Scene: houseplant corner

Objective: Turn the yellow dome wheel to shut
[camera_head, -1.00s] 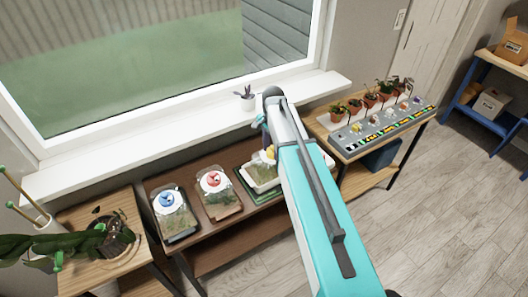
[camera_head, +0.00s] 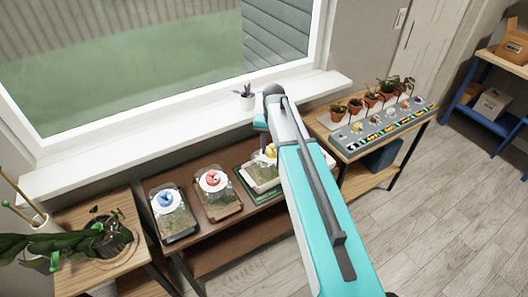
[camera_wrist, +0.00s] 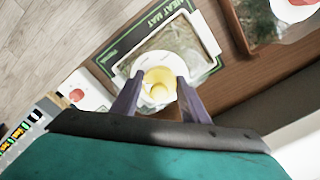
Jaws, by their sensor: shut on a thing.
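The yellow dome wheel (camera_wrist: 160,78) sits on a white round plate on the lid of a clear dome (camera_wrist: 170,38) with green inside. The dome stands on a dark green heat mat (camera_wrist: 128,42). In the wrist view my gripper (camera_wrist: 156,84) has its two purple fingers on either side of the yellow wheel and is shut on it. In the head view the yellow wheel (camera_head: 270,150) shows just left of my arm, and my arm hides part of that dome. The wheel's pointer mark cannot be made out.
Left of it on the brown bench (camera_head: 237,227) stand a dome with a red wheel (camera_head: 212,178) and one with a blue wheel (camera_head: 166,199). A long grey tray (camera_head: 385,128) and several potted plants are on the table at right. The windowsill (camera_head: 180,132) runs behind.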

